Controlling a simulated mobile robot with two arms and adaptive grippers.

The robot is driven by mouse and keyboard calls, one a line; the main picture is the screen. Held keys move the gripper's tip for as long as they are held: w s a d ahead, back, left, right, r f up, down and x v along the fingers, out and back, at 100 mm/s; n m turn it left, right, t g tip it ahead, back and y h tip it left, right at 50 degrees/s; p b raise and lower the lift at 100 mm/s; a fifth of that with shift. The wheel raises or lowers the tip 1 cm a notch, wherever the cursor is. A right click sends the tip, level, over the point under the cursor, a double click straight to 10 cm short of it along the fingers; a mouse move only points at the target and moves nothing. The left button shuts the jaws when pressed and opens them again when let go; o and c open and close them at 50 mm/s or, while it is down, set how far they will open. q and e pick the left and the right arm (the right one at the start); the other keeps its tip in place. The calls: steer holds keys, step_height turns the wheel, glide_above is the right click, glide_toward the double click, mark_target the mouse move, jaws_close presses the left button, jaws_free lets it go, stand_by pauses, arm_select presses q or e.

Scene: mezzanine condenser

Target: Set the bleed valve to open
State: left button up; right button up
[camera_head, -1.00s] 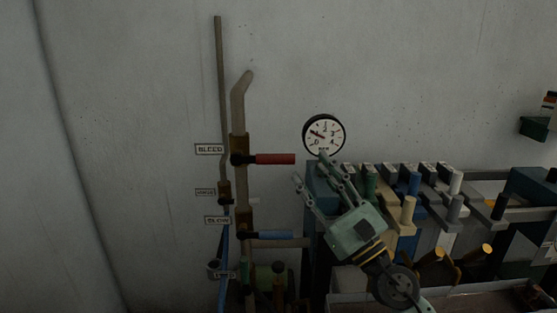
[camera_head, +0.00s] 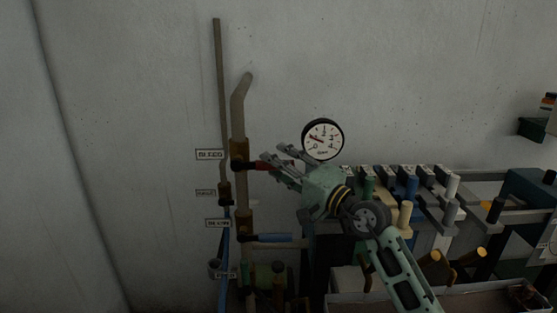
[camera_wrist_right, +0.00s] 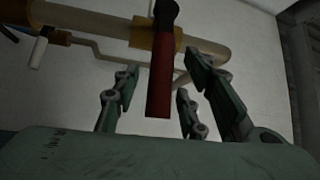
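The bleed valve's red lever (camera_head: 256,165) sticks out level to the right from its brass body (camera_head: 238,152) on the upright pipe, beside the BLEED label (camera_head: 209,155). My right gripper (camera_head: 272,160) is open at the lever, its fingers pointing left toward the valve and covering part of the red grip. In the right wrist view the red lever (camera_wrist_right: 160,85) runs down between the open fingers (camera_wrist_right: 155,105), with gaps visible on both sides. I cannot tell whether any finger touches it. My left gripper is not in view.
A blue lever (camera_head: 268,238) sits lower on the same pipe. A round gauge (camera_head: 323,139) hangs on the wall just above my right gripper. A rack of coloured handles (camera_head: 408,185) stands to the right.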

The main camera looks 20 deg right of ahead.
steer(key=shift+w+a, duration=0.1)
steer(key=shift+w, duration=0.05)
steer(key=shift+c, duration=0.4)
jaws_close()
